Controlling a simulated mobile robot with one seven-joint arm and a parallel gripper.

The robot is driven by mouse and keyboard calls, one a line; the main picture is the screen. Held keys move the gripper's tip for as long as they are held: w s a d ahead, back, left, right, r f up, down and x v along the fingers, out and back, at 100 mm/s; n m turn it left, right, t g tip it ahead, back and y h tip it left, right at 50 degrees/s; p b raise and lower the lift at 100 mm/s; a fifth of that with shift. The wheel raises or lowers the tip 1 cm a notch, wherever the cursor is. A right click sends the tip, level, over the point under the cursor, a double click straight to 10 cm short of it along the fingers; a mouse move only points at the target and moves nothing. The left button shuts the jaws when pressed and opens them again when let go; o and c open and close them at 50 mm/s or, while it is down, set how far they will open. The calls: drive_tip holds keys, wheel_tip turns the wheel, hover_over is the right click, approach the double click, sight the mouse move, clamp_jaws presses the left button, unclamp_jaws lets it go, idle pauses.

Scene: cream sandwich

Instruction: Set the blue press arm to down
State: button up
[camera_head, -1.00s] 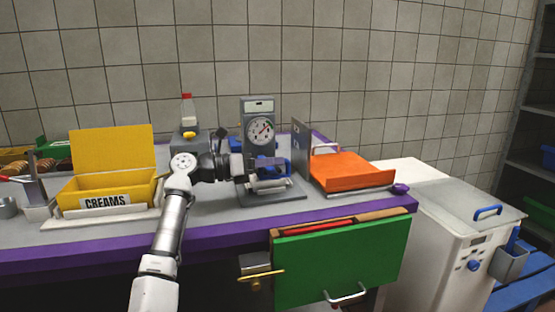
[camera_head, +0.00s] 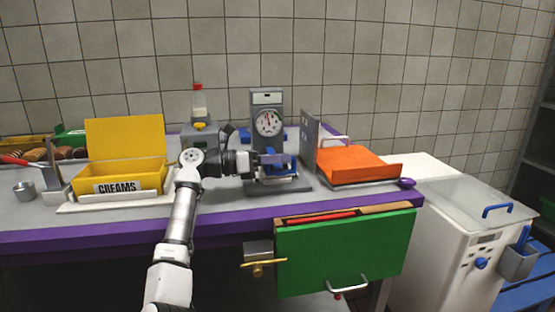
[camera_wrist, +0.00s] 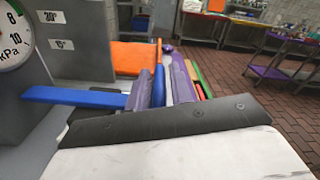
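The press (camera_head: 267,97) is a grey upright unit with a round dial, standing on a grey base in the middle of the counter. Its blue press arm (camera_head: 280,167) is partly hidden by my gripper (camera_head: 275,159) in the head view. In the wrist view, the blue arm (camera_wrist: 75,97) runs level from the left toward my gripper (camera_wrist: 167,85). The fingers are close together with a strip of blue between them, so my gripper looks shut on the arm's end. The exact contact is partly hidden.
A yellow CREAMS bin (camera_head: 130,175) stands left of the press. An orange tray (camera_head: 358,166) beside a grey upright plate (camera_head: 308,142) stands close on its right. A green drawer front (camera_head: 345,255) projects below the counter's purple edge (camera_head: 225,214).

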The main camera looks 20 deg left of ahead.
drive_tip(key=shift+o, duration=0.9)
drive_tip(key=v, duration=1.4)
